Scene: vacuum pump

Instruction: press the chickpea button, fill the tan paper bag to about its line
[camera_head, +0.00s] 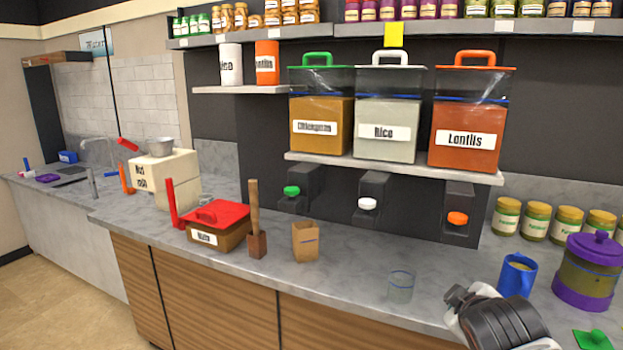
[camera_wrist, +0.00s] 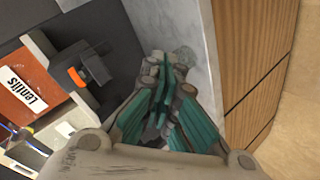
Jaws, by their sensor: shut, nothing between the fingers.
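The green button (camera_head: 291,191) sits on a dark dispenser under the bin labelled chickpeas (camera_head: 320,128), which has a green handle. The bag is in front of this dispenser, not directly under it. In the wrist view my gripper (camera_wrist: 165,85) has teal finger pads, is shut and holds nothing. It is over the counter on the lentils side. Part of my arm shows at the lower right of the head view, far right of the bag and button.
White (camera_head: 367,204) and orange (camera_head: 457,218) buttons sit to the right of the green one. A wooden scoop (camera_head: 257,240) and red-lidded box (camera_head: 217,220) stand left of the bag. A clear glass (camera_head: 401,287), blue mug (camera_head: 516,275) and purple-lidded jar (camera_head: 588,273) stand to the right.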

